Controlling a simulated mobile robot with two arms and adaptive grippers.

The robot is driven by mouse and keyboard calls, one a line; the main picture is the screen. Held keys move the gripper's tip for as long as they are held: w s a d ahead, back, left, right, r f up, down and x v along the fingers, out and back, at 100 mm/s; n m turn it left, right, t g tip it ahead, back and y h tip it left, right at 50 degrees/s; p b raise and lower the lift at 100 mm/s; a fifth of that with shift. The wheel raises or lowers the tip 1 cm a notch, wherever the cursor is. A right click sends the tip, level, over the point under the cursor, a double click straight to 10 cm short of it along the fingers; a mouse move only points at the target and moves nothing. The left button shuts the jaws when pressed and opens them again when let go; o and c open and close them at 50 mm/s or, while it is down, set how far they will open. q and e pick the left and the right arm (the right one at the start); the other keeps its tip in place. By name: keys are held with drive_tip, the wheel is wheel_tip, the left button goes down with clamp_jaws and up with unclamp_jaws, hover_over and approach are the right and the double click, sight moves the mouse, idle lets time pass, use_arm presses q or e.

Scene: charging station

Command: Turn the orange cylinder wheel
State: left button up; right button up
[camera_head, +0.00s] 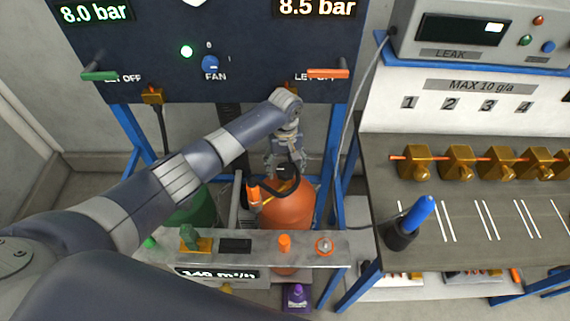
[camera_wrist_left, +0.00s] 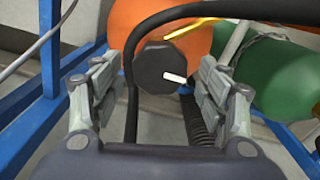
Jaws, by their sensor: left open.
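The orange cylinder (camera_head: 290,212) stands upright behind the small metal shelf. Its wheel is a dark round knob (camera_wrist_left: 156,74) with a white mark, seen in the left wrist view in front of the orange body (camera_wrist_left: 140,22). In the head view the wheel is mostly hidden by my gripper. My left gripper (camera_head: 285,170) is open and points down at the cylinder's top. In the left wrist view its fingers stand on either side of the wheel, apart from it as far as I can see. My right gripper is not in view.
A black hose (camera_wrist_left: 131,85) runs close to the left finger. A green cylinder (camera_head: 192,208) stands to the left. Blue frame posts (camera_head: 333,160) flank the cylinders. The metal shelf (camera_head: 262,251) is in front, and a workbench (camera_head: 470,222) is at right.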

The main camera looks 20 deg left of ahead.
use_arm(q)
drive_tip(key=shift+f, duration=0.15)
drive_tip(key=shift+c, duration=1.1)
drive_tip(key=c, duration=0.8)
drive_tip(key=shift+c, duration=0.2)
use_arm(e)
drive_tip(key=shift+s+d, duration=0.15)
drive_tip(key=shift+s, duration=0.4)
